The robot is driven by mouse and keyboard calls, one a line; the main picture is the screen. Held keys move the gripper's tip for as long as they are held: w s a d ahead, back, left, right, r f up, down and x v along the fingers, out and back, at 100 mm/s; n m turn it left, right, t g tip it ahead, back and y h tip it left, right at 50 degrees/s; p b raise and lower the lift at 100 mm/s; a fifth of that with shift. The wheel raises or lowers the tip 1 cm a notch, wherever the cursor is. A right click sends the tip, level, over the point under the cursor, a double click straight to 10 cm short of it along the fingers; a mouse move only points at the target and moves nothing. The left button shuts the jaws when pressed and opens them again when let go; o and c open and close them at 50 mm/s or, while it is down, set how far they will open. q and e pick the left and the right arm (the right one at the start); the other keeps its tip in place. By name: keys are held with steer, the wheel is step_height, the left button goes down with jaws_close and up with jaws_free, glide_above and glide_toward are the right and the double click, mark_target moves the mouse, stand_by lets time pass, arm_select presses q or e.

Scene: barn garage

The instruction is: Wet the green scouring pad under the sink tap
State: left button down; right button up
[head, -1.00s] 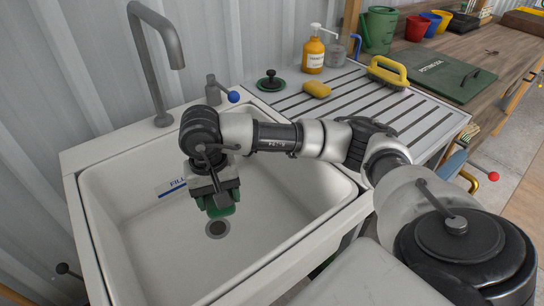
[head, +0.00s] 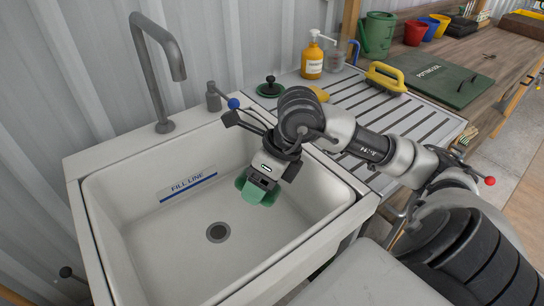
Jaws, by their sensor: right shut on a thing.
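The green scouring pad (head: 254,193) is in my right gripper (head: 263,182), which is shut on it over the right part of the sink basin (head: 150,245). The gripper hides part of the pad. The grey sink tap (head: 146,60) rises from the back rim, its spout bent down over the basin, left of the pad. No water shows from the spout. A lever with a blue knob (head: 233,103) stands on the back rim, close behind my right wrist. My left gripper is not in view.
A drain (head: 217,232) and a blue fill line label (head: 188,186) are in the basin. On the ribbed drainboard (head: 350,110) are a green-based plug (head: 270,88), a soap bottle (head: 312,60), a yellow-handled brush (head: 387,76) and a partly hidden yellow sponge (head: 319,93).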

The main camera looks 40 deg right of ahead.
steer(key=m, duration=0.1)
steer(key=s+r+m+t, duration=0.1)
steer(key=m, duration=0.1)
steer(key=d+r+m+t+h, duration=0.1)
steer(key=m, duration=0.1)
steer(key=shift+s+d+r, duration=0.1)
steer(key=shift+s+r, duration=0.05)
steer(key=shift+s, duration=0.2)
steer(key=shift+r+m+t+p, duration=0.1)
steer(key=shift+m+t+p, duration=0.2)
steer(key=shift+m+p, duration=0.1)
steer(key=shift+w+a+p, duration=0.2)
steer(key=shift+w+p, duration=0.2)
steer(key=shift+w, duration=0.05)
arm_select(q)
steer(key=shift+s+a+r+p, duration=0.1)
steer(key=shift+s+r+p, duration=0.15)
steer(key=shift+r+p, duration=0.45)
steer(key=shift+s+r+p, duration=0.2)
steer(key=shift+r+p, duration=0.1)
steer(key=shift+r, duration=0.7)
arm_select(e)
steer(key=w+a+f, duration=0.3)
steer(key=w+a, duration=0.3)
steer(key=w, duration=0.5)
steer(key=shift+a, duration=0.25)
steer(key=shift+w, duration=0.1)
